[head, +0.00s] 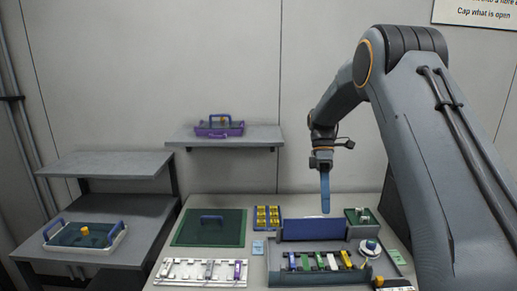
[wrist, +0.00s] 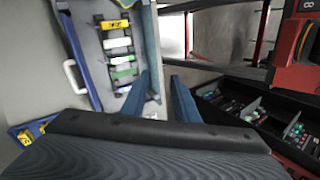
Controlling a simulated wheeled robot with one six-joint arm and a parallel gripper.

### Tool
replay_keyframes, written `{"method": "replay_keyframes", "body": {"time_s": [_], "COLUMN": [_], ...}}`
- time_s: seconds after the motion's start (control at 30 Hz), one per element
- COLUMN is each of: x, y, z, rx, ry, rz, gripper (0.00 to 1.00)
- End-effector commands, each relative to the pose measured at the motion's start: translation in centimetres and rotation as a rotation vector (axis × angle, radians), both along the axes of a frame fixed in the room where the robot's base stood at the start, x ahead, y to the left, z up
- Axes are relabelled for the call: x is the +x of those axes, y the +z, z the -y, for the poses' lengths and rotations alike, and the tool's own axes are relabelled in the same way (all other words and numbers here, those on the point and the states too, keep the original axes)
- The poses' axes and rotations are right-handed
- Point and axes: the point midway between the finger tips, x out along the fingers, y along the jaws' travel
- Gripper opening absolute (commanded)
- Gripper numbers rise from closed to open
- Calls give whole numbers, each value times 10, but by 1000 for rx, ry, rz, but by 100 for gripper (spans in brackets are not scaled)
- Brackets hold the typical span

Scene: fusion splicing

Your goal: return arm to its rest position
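My gripper (head: 325,200) hangs from my arm above the back of the workbench, with its blue fingers pointing down. In the wrist view the two blue fingers of my gripper (wrist: 160,92) stand apart with nothing between them. In the head view the fingers overlap and look like one. My gripper is clear of the splicer-like tray (head: 278,262), which has a raised blue lid (head: 313,229) and holds several coloured pieces. The tray also shows below in the wrist view (wrist: 88,30).
A white rack (head: 200,272), green mat (head: 208,228) and blue holder with yellow pieces (head: 267,217) lie left of the tray. A purple caddy (head: 219,127) sits on the wall shelf (head: 250,137). A blue-handled tray (head: 84,236) stands left. Open air surrounds my gripper.

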Motion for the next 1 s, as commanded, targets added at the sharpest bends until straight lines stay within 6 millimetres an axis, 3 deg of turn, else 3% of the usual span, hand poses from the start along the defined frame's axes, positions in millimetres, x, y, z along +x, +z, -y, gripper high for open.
{"method": "replay_keyframes", "body": {"time_s": [0.27,0.47,0.8,1.0], "x": [-38,-93,-200,-233], "y": [-24,-54,-110,-126], "z": [-3,-4,-6,-6], "rx": [-130,-240,-323,-326], "ry": [-252,-567,-1110,-1275], "rz": [124,264,446,485], "gripper": [27,27,27,27]}}
